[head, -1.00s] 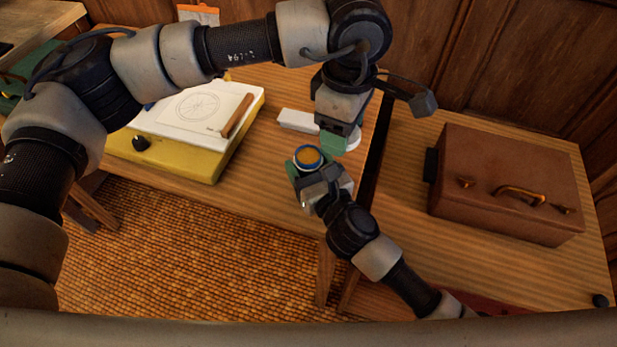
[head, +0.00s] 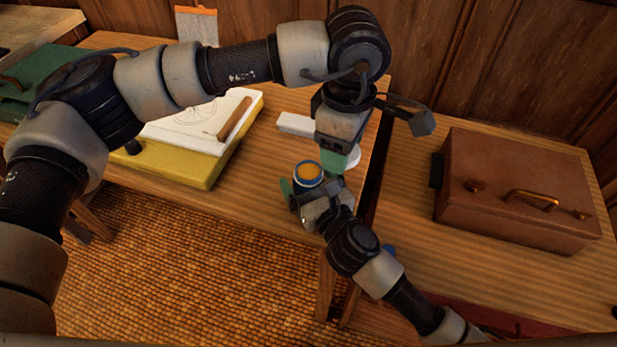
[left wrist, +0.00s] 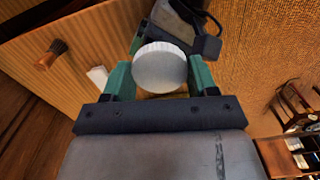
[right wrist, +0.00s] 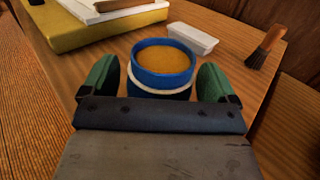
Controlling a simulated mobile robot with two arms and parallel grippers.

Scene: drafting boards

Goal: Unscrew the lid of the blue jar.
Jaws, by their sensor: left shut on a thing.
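The blue jar (head: 297,180) stands open, with orange-brown contents showing inside its rim. It is upright in the right wrist view (right wrist: 160,80), between the two green fingers of my right gripper (right wrist: 158,82), with narrow gaps on both sides. That gripper is open; the jar's lower part is hidden behind it. My left gripper (left wrist: 160,75) is shut on a round white lid (left wrist: 160,70). The lid also shows in the head view (head: 353,158), beside and apart from the jar, just to its right. The left fingertips are partly hidden in the head view.
A white block (head: 295,124) lies behind the jar. A yellow drafting board (head: 185,170) is to the left. A brown case (head: 515,190) is on the right table, past a dark gap. A brush (right wrist: 266,47) stands out in the right wrist view. Wood between board and jar is clear.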

